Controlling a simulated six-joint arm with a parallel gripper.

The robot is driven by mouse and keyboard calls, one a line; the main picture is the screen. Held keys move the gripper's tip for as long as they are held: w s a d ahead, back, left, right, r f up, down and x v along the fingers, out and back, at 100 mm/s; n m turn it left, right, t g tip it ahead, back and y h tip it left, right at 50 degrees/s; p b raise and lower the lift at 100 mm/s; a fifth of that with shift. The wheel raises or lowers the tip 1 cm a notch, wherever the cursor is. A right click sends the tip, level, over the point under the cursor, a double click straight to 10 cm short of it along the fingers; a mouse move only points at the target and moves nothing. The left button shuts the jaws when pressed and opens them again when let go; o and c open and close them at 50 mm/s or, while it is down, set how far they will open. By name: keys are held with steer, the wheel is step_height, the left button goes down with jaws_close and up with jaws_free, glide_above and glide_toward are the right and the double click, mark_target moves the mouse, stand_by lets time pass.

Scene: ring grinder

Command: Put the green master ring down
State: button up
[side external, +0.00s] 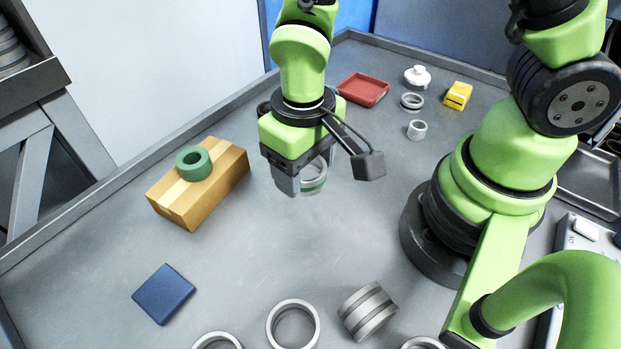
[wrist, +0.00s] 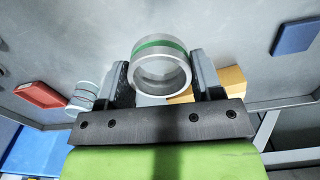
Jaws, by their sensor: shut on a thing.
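A steel ring with a green band (side external: 314,178) is between the jaws of my gripper (side external: 308,182), which is shut on it. In the wrist view the ring (wrist: 160,46) sits between the two fingers, its round opening facing the camera. In the side view the near finger and gripper body hide part of it. It appears to be above the grey table, but its exact height is unclear.
A blue square (side external: 163,294) lies at front left. Several steel rings, including a grooved one (side external: 367,311), are along the front. A red tray (side external: 362,89), white lidded piece (side external: 417,77), yellow block (side external: 457,95) and small rings (side external: 417,130) are at the back. The middle table is clear.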

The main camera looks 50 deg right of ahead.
steer(key=d+m, duration=0.7)
steer(key=d, duration=1.1)
steer(key=shift+f, duration=4.55)
steer(key=shift+f, duration=0.15)
steer(key=o, duration=1)
